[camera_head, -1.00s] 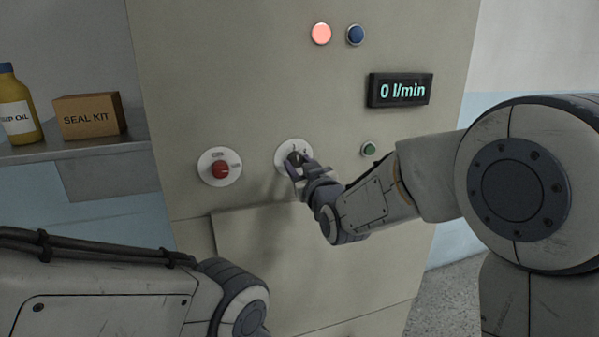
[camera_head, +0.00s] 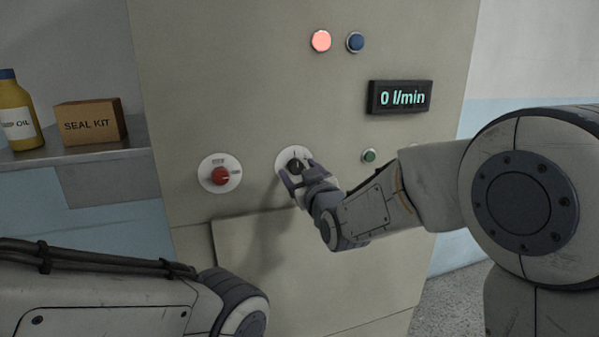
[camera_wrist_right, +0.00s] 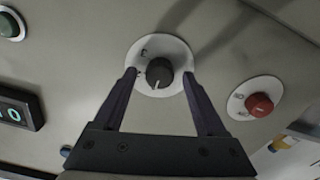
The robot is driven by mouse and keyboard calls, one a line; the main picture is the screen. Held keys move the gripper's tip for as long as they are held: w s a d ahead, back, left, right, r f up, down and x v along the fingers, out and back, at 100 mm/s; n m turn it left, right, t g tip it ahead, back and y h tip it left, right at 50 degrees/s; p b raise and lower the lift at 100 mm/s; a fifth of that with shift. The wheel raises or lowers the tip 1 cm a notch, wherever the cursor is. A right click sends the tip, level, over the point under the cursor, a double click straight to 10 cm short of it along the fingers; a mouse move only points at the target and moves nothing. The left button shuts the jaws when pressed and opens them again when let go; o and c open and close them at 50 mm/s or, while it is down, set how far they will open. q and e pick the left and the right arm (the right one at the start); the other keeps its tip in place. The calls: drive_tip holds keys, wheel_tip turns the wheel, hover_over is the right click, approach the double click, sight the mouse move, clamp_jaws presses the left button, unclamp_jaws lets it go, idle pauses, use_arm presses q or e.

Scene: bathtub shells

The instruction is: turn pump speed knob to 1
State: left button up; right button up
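The black knob (camera_head: 295,165) sits on a round white dial plate (camera_head: 283,158) in the middle of the cabinet front. In the right wrist view the knob (camera_wrist_right: 159,73) shows a pale pointer line, and the plate has small marks too small to read. My right gripper (camera_head: 296,174) is open, its fingers apart on either side of the knob and just short of it; in the wrist view gaps show between the fingers and knob. My left arm (camera_head: 120,295) comes in low at the left; its gripper is out of view.
A red knob (camera_head: 221,176) on a white plate is left of the dial. A green button (camera_head: 369,156) is to the right. A display (camera_head: 400,96) reads 0 l/min. A lit red lamp (camera_head: 321,41) and blue button (camera_head: 355,42) are above. A shelf holds a seal kit box (camera_head: 90,122).

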drive_tip(key=shift+s, duration=0.15)
drive_tip(key=b+v, duration=0.2)
drive_tip(key=v, duration=0.8)
drive_tip(key=shift+s, duration=0.15)
drive_tip(key=s+a+f+g+p, duration=0.4)
drive_tip(key=s+f+g, duration=0.5)
drive_tip(key=s+f, duration=0.2)
drive_tip(key=s+d+f+g+h+p, duration=0.1)
drive_tip(key=s+d+g+h, duration=0.1)
drive_tip(key=s, duration=0.7)
drive_tip(key=s+d+f+g+h+p, duration=0.1)
drive_tip(key=s+d+f+g+h, duration=0.1)
drive_tip(key=s+g, duration=0.4)
drive_tip(key=s+d, duration=0.1)
drive_tip(key=s, duration=0.2)
drive_tip(key=shift+d+f+n+h+p, duration=0.25)
drive_tip(key=shift+d+n+h+p, duration=0.05)
drive_tip(key=shift+d+n+p, duration=0.1)
drive_tip(key=shift+s, duration=0.1)
